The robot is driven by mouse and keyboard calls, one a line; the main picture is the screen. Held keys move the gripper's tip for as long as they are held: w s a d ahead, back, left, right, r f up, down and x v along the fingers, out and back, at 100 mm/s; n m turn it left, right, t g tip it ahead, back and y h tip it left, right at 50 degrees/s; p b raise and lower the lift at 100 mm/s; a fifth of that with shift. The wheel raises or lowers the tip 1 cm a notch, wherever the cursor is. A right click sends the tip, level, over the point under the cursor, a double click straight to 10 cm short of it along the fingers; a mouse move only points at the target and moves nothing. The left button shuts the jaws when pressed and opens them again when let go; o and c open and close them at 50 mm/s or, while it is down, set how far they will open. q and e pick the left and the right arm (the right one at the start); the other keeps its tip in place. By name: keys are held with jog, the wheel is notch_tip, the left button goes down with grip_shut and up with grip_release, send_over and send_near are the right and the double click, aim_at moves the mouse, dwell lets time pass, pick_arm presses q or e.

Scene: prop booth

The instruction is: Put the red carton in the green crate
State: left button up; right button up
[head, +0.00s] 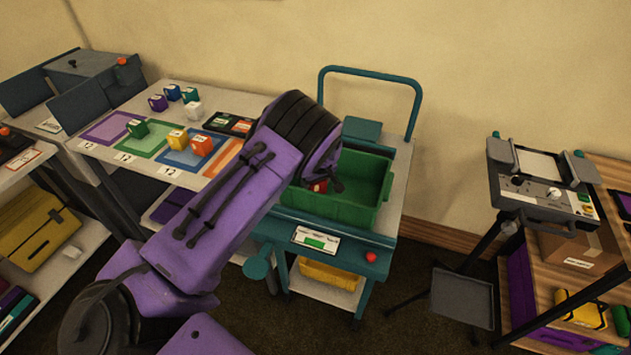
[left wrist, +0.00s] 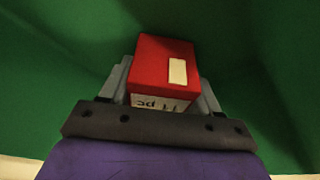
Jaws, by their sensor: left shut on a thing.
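The green crate (head: 358,214) stands on the teal-trimmed cart in the middle of the head view. My left arm reaches over it from the left, and my left gripper (head: 328,186) is down at the crate's left part. The red carton (head: 317,185) shows as a small patch there, mostly hidden by my wrist. In the left wrist view the red carton (left wrist: 166,68) sits between the fingers, and my left gripper (left wrist: 163,88) is shut on it. Green crate walls (left wrist: 50,60) surround it. Whether the carton touches the crate floor cannot be told. My right gripper is not in view.
The cart (head: 398,205) has a tall teal handle (head: 372,70) behind the crate. A wooden shelf unit (head: 540,270) stands at right.

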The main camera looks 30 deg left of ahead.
pick_arm(q)
jog(key=shift+f, duration=0.15)
jog(key=o, duration=1.1)
jog(key=shift+r, duration=0.3)
jog(key=shift+d+r, duration=0.15)
jog(key=shift+r, duration=0.2)
jog(key=b+v, duration=0.2)
jog(key=v, duration=0.9)
